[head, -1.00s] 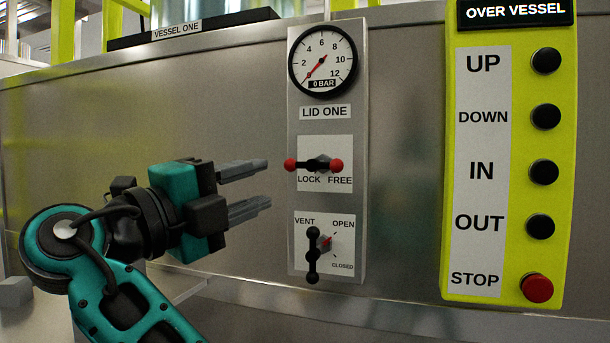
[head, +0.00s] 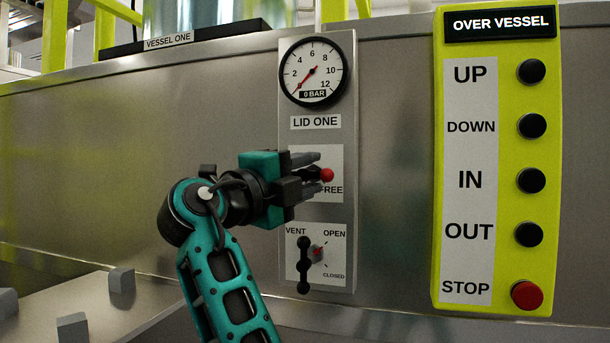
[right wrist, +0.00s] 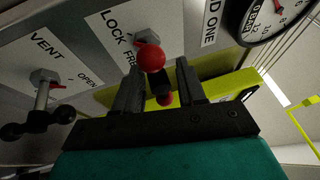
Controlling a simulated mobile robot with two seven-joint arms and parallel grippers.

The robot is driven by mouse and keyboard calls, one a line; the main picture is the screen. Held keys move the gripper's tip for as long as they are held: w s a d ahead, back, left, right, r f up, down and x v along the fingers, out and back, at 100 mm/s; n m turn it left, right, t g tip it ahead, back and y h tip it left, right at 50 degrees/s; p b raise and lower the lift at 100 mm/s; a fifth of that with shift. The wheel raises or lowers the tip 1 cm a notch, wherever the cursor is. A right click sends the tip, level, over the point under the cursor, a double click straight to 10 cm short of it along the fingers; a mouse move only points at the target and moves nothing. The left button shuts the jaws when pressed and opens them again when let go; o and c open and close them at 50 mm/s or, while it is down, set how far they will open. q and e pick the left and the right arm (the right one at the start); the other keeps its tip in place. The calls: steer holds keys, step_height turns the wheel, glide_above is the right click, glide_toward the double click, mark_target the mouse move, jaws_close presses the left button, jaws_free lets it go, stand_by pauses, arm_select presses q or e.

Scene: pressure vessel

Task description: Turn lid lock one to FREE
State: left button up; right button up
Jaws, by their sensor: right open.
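The lid lock one handle is a dark bar with red ball ends. In the head view one red ball (head: 327,175) shows above the word FREE, and my right gripper hides the rest. In the right wrist view one red ball (right wrist: 151,57) is near and another shows farther off, with the dark bar between them. My right gripper (head: 314,172) is open at the lock, and its fingers (right wrist: 158,85) stand on either side of the handle. I cannot tell whether they touch it. The lock's white label plate (head: 330,191) is partly covered. My left gripper is not in view.
Above the lock is a gauge (head: 313,71) reading 0 BAR. Below it is the vent handle (head: 304,265), upright beside VENT. A yellow button panel (head: 547,150) stands to the right, with bare metal wall between. Grey blocks (head: 122,280) sit on a ledge lower left.

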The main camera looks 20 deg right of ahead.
steer(key=shift+c, duration=0.2)
steer(key=shift+r, duration=0.1)
jaws_close()
